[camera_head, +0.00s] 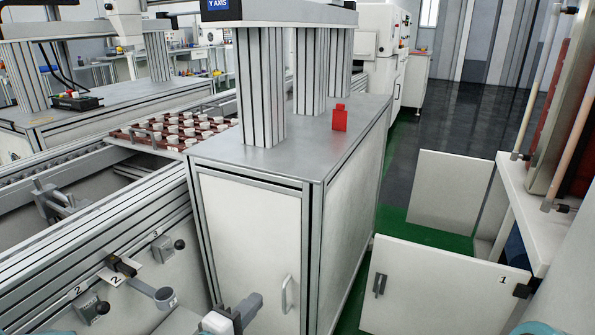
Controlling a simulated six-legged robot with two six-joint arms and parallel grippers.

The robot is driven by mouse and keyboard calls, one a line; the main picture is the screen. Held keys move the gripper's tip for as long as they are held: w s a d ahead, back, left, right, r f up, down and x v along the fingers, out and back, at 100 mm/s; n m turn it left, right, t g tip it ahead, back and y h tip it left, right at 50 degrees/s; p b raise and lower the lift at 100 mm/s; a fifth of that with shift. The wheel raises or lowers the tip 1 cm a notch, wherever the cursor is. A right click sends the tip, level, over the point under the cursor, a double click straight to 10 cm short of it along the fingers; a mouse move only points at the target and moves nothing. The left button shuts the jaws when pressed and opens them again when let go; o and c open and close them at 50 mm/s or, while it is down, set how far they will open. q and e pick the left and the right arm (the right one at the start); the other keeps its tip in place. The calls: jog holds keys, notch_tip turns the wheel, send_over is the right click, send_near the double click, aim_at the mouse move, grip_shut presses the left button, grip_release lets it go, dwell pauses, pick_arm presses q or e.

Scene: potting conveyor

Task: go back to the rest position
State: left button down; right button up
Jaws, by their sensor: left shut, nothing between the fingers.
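My left gripper (246,307) is at the bottom of the view, left of centre. Its grey fingers are shut and empty. It is in front of the white cabinet (246,240), near the cabinet's door handle; I cannot tell how far from the door it is. My right gripper is not in view.
The conveyor rail (95,215) with numbered levers and knobs runs along the left. A tray of small white pots (175,130) lies behind it. A red block (340,117) stands on the cabinet top. Low white panels (440,285) stand at right on green floor.

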pick_arm(q)
jog(key=s+a+f+g+y, duration=0.1)
jog(key=s+f+g, duration=0.2)
jog(key=f, duration=0.8)
jog(key=s+a+f+g+y, duration=0.1)
jog(key=s+f+g+y, duration=0.2)
jog(key=f, duration=0.7)
jog(key=s+f+m+g, duration=0.4)
jog(key=s+f+m, duration=0.1)
jog(key=s, duration=0.4)
jog(key=s+f+m+g, duration=0.4)
jog(key=s+f+m, duration=0.2)
jog(key=s, duration=0.2)
notch_tip(320, 180, up, 32)
jog(key=d+p, duration=0.1)
jog(key=p, duration=3)
jog(key=shift+s+f+g+h+p, duration=0.15)
jog(key=shift+s+g+h+p, duration=0.15)
jog(key=shift+s+p, duration=0.15)
jog(key=shift+d, duration=0.1)
